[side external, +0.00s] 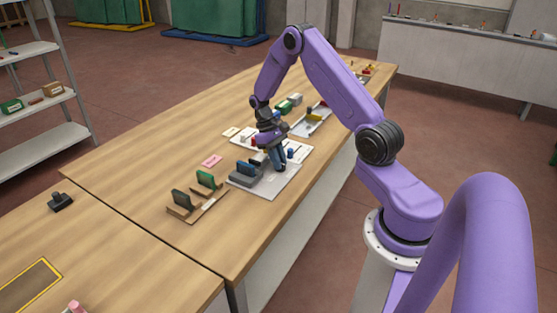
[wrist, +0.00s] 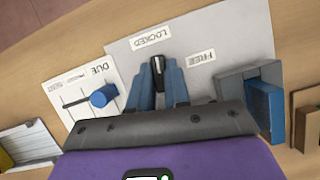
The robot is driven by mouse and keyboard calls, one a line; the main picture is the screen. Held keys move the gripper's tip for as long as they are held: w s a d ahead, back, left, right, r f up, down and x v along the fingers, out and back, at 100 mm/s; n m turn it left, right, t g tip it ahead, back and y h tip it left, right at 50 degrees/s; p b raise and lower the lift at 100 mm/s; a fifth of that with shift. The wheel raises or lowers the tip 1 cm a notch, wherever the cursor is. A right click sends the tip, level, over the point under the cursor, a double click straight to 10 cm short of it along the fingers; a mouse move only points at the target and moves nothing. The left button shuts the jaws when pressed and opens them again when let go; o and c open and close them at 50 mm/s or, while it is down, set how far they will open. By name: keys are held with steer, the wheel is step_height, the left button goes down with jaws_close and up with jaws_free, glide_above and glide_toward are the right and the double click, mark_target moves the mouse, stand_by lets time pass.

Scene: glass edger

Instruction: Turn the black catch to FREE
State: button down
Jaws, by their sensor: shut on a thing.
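The black catch (wrist: 157,66) stands on a light grey plate (wrist: 225,30) in the wrist view. The catch has a pale line along it and points towards the LOCKED label (wrist: 151,37). The FREE label (wrist: 201,56) lies to its right on the same plate. My gripper (wrist: 158,75) has its two blue fingers on either side of the catch and is shut on it. In the side external view my gripper (side external: 278,165) is down at the plate (side external: 285,186), and the catch is hidden there.
A white card marked DUE with a blue knob (wrist: 104,96) is left of my fingers. A grey holder with a blue piece (wrist: 264,104) is close on the right. Wooden holders with green pieces (side external: 206,180) stand nearby. Bare tabletop (side external: 130,150) lies beyond.

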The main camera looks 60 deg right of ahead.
steer(key=m+y, duration=0.1)
steer(key=m, duration=0.3)
steer(key=shift+d+m+y, duration=0.15)
steer(key=shift+m+y, duration=0.15)
steer(key=shift+y, duration=0.1)
steer(key=m+t+y, duration=0.1)
steer(key=m, duration=0.2)
steer(key=shift+s+m+t, duration=0.1)
steer(key=shift+m+t, duration=0.2)
steer(key=shift+m, duration=0.1)
steer(key=m+t, duration=0.1)
steer(key=m, duration=0.3)
steer(key=shift+d+r+y, duration=0.1)
steer(key=shift+d+y, duration=0.05)
steer(key=shift+y, duration=0.25)
steer(key=shift+s+m+t, duration=0.15)
steer(key=shift+m+t, duration=0.75)
steer(key=shift+m, duration=0.9)
steer(key=c, duration=1.1)
jaws_free()
steer(key=v, duration=1.7)
steer(key=shift+s+d, duration=0.1)
steer(key=shift+d, duration=0.2)
